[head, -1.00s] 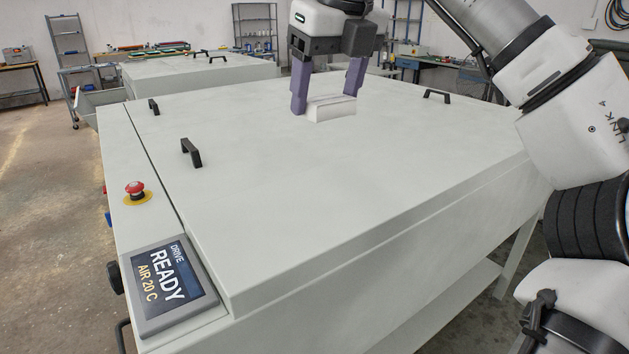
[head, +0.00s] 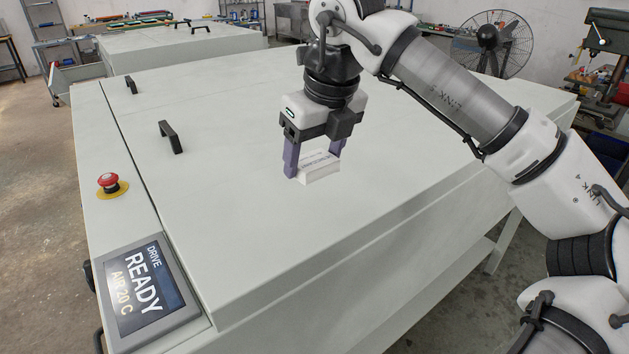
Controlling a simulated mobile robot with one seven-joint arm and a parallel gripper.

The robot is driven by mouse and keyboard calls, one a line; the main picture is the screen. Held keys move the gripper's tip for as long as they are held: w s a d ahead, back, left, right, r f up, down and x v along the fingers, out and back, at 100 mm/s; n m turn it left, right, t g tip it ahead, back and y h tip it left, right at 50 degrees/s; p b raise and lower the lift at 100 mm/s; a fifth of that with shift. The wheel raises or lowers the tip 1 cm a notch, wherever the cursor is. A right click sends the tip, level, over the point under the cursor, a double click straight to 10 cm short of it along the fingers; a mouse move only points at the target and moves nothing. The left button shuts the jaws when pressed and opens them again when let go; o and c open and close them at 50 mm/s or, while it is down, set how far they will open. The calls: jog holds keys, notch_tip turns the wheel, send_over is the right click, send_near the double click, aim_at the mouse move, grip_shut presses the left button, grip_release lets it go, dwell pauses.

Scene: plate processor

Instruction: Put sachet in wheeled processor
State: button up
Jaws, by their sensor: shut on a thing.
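My gripper (head: 312,168) is above the large pale processor (head: 240,220), its fingers pointing down. It is shut on the sachet (head: 319,172), a small white block-like packet with dark print on its top face. The sachet sits between the purple fingers. Whether it touches the flat top of the processor or hangs just above it, I cannot tell. The processor's top is a closed flat lid. Its wheels are not in view.
Black handles (head: 170,137) stand up from the processor top on the left. A red stop button (head: 108,183) and a display (head: 147,287) reading "DRIVE READY AIR 20 C" are on its left edge. A second pale unit (head: 180,50) stands behind. A fan (head: 487,42) is at the back right.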

aim_at(315, 205)
notch_tip(315, 205, down, 6)
jog(key=shift+r+p, duration=0.15)
jog(key=shift+p, duration=0.35)
jog(key=shift+f, duration=0.2)
jog(key=shift+f, duration=0.1)
jog(key=shift+f+b, duration=0.1)
jog(key=shift+b, duration=0.2)
jog(key=o, duration=1.1)
jog(key=shift+c, duration=0.2)
jog(key=shift+r, duration=0.2)
